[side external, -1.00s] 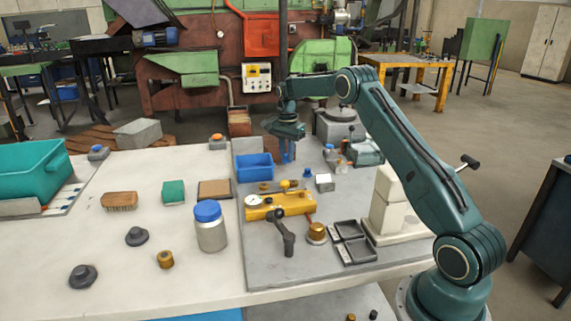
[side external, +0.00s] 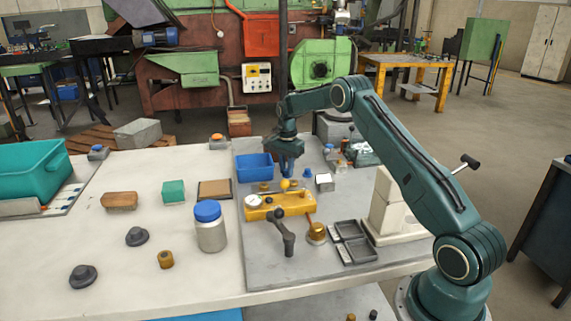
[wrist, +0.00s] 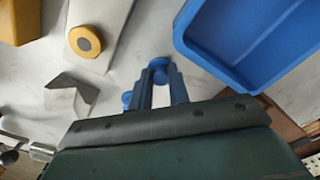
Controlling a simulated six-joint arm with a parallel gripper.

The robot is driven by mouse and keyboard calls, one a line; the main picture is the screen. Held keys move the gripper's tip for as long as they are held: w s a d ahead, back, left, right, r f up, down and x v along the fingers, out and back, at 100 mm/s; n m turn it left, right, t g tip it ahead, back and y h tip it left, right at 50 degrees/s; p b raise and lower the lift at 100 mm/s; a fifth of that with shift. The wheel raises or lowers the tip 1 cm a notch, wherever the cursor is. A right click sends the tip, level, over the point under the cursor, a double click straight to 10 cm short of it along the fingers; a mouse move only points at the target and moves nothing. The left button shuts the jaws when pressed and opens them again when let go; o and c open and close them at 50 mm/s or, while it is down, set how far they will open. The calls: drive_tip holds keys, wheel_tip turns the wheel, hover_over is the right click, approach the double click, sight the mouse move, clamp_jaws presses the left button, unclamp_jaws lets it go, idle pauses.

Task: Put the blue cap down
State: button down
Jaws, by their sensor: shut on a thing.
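My gripper (side external: 288,174) points down over the grey plate, behind the yellow fixture (side external: 280,206) and right of the blue bin (side external: 254,163). In the wrist view its blue fingers (wrist: 160,82) are shut on a small round blue cap (wrist: 159,63) at their tips. The cap is low over the plate; I cannot tell whether it touches it. In the side view the fingers and fixture largely hide it.
The blue bin (wrist: 183,32) is close on the right in the wrist view. A bent metal bracket (wrist: 70,94) and a yellow knob (wrist: 84,41) are on the left. Black trays (side external: 352,240) and a blue-lidded jar (side external: 210,228) stand nearer the front. Between bin and bracket the plate is fairly clear.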

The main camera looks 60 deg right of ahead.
drive_tip(key=c, duration=1.3)
unclamp_jaws()
wheel_tip(320, 180, up, 12)
drive_tip(key=shift+r, duration=0.15)
